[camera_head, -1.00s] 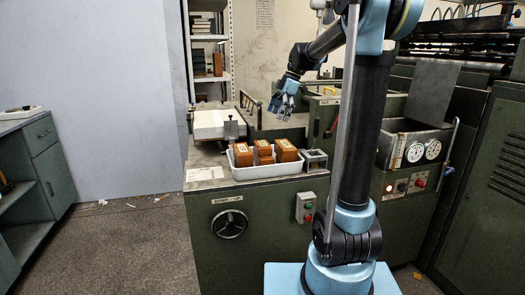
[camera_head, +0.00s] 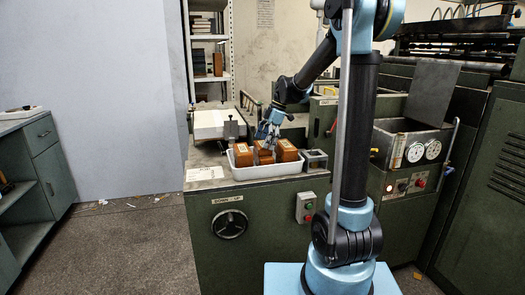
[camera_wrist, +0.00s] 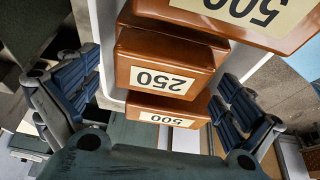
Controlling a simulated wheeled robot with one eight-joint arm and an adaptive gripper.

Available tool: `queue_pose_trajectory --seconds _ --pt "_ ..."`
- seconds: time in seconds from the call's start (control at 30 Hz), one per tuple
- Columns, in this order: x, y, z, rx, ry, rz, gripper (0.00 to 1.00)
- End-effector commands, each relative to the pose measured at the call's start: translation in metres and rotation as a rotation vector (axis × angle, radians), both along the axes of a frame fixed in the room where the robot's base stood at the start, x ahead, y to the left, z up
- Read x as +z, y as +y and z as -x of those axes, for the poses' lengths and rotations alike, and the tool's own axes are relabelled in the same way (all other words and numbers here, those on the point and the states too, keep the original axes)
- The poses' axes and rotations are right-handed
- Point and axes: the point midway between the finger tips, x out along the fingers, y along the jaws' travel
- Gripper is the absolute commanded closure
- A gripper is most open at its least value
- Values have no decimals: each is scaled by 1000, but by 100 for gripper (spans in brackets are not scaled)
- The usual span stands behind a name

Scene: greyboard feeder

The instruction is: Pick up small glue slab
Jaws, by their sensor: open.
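Brown glue slabs sit in a white tray (camera_head: 240,176) on the green machine. The small slab, labelled 250 (camera_wrist: 165,65), is in the middle, between two larger slabs labelled 500. In the head view the small slab (camera_head: 263,157) is partly hidden by my gripper (camera_head: 268,138). One larger slab (camera_head: 243,155) is on its left and the other (camera_head: 286,150) on its right. In the wrist view my gripper (camera_wrist: 157,98) is open, with blue ribbed fingers on either side of the slabs. I cannot tell whether the fingers touch anything.
A small grey square box (camera_head: 316,160) stands just right of the tray. A white stack (camera_head: 209,123) and a grey metal block (camera_head: 231,129) lie behind it. A control box with buttons (camera_head: 306,207) is on the machine's front.

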Motion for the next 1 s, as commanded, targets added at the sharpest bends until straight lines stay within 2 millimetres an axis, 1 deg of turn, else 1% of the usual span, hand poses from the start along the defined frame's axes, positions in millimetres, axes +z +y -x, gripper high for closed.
queue_pose_trajectory --seconds 0.03,0.13,0.4,0.43,0.47,0.5,0.57,0.6,0.63,1.0 --pt "-5 2 0 1 0 0 0" --pt "-12 5 1 1 0 0 0" --pt "-14 5 2 0 -1 0 0" --pt "-14 5 2 0 -1 0 5" --pt "-14 5 2 0 -1 0 11" --pt "-14 5 2 0 -1 0 20" --pt "-14 5 2 0 -1 0 34" --pt "-14 5 2 0 -1 0 43" --pt "-14 5 2 0 -1 0 50" --pt "-11 5 2 0 -1 0 50"
